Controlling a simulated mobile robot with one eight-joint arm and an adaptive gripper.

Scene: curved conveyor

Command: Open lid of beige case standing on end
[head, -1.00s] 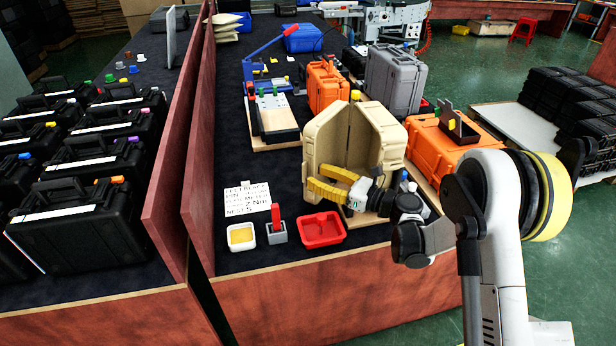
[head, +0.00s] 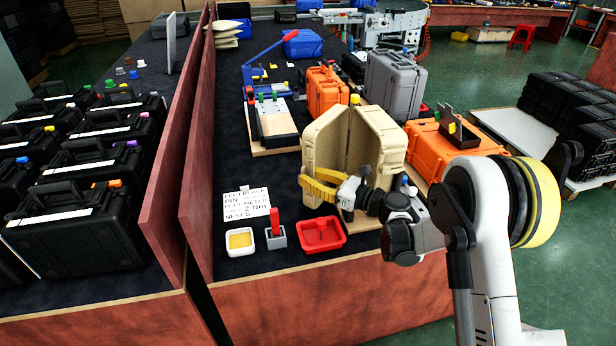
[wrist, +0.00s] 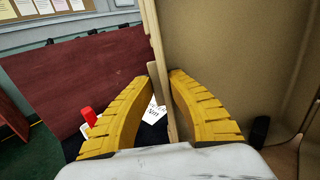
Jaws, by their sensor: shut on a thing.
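The beige case (head: 384,142) stands on end on the dark table with its two halves spread apart like an open book. Its lid (head: 324,138) is the left half in the head view. My gripper (head: 306,184) reaches in from the right, low at the lid's near edge. Its yellow fingers are shut on that edge. In the wrist view, the fingers (wrist: 160,74) lie on both sides of the upright lid edge (wrist: 155,45). A broad beige inner wall (wrist: 230,50) fills the right of that view.
A red tray (head: 322,247), a grey block with red handle (head: 276,237), a white dish (head: 240,241) and a paper note (head: 246,204) lie in front. Orange cases (head: 445,160) (head: 326,92) and a grey case (head: 395,85) stand close. A red partition (head: 192,150) is at left.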

